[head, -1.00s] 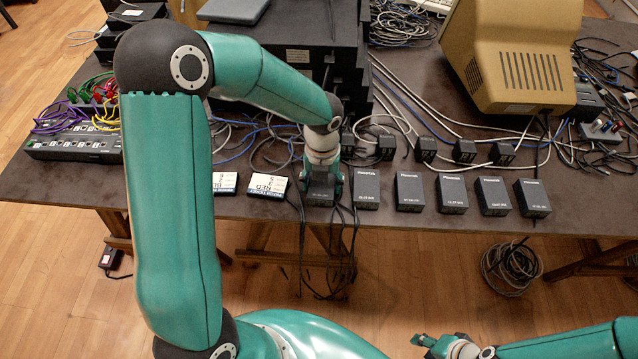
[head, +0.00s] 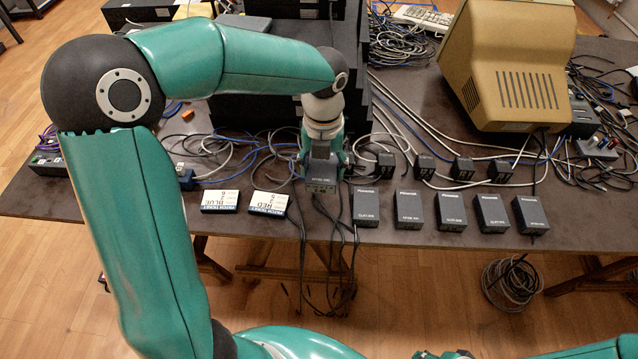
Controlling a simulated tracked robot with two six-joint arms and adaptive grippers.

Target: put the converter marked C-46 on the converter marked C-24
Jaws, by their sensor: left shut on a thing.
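My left gripper (head: 323,160) points down at the table's front edge and is shut on a dark box-shaped converter (head: 320,186). The held converter has a small light label and a front face with ports; whether it touches the table I cannot tell. To its right stands a row of similar dark converters (head: 365,207), (head: 408,211), (head: 450,213), (head: 490,214), (head: 530,216), apart from one another. Their print is too small for me to find C-46 or C-24. My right gripper (head: 446,355) shows only as a sliver at the bottom edge.
Smaller black adapters (head: 424,168) with cables stand behind the row. A black equipment stack (head: 350,80) and a beige monitor (head: 510,65) are farther back. Cables hang over the front edge.

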